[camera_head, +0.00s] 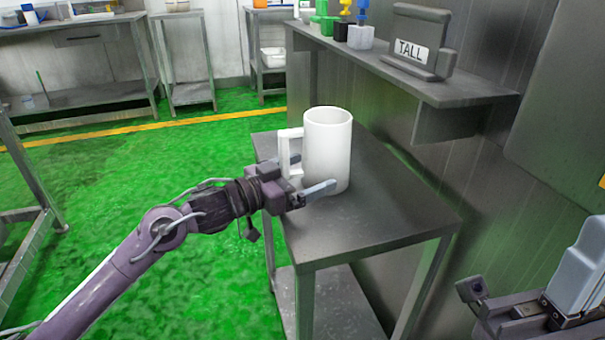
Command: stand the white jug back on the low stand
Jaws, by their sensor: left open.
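The white jug (328,150) stands upright on the metal top of the low stand (385,205), with its handle (289,152) toward the left. My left gripper (305,180) is open at the jug's lower left side, by the lower end of the handle. One finger reaches in front of the jug's base; the other is partly hidden near the handle. I cannot tell whether the fingers touch the jug. My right gripper (570,290) is partly in view at the lower right corner, away from the jug, and its fingertips are not clearly shown.
A wall shelf (440,92) with a "TALL" sign (411,50) and several coloured items hangs behind the stand at right. The stand's top is bare in front of and right of the jug. Metal tables (65,100) stand at the back left. Green floor (190,270) is open at left.

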